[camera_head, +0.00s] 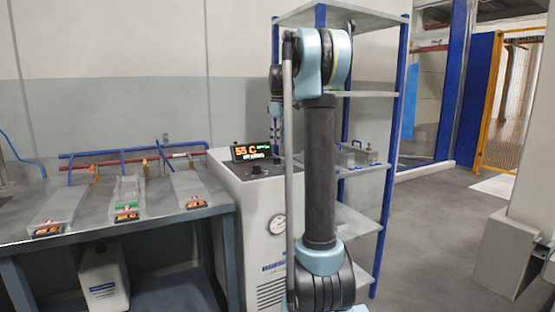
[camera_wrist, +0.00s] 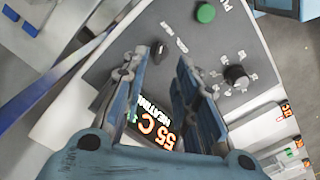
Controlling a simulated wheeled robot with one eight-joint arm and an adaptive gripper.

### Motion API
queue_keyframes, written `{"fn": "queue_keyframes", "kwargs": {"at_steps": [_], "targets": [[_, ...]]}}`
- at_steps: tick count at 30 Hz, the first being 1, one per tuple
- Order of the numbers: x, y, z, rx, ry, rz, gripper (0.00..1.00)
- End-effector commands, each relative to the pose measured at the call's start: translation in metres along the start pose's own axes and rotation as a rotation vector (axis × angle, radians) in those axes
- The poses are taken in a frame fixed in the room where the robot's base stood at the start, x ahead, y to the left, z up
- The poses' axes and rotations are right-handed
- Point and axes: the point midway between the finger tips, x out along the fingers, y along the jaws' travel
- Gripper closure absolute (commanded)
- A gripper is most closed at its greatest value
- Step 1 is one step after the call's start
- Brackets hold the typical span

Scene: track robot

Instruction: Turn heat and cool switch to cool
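A grey machine has a sloped control panel (camera_wrist: 215,50). The display (camera_wrist: 158,130), partly covered by my fingers, reads 55 C and HEATING. In the head view my gripper (camera_head: 276,140) points down over the panel, right of the display (camera_head: 251,152). The fingers are apart with nothing held; contact with the switch cannot be told.
A green button (camera_wrist: 205,13) is on the same panel. A workbench (camera_head: 130,222) with trays and pipes stands left of the machine. A shelf with blue posts (camera_head: 391,130) stands behind and right of my arm. Open floor (camera_head: 440,240) is at right.

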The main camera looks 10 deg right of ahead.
Motion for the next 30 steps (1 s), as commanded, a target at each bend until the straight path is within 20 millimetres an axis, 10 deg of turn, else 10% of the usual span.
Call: {"fn": "queue_keyframes", "kwargs": {"at_steps": [15,28,30], "targets": [[0.076,0.000,0.000,0.000,0.000,0.000,0.72],[0.084,0.000,0.000,0.000,0.000,0.000,0.72],[0.084,0.000,0.000,0.000,0.000,0.000,0.88]]}}
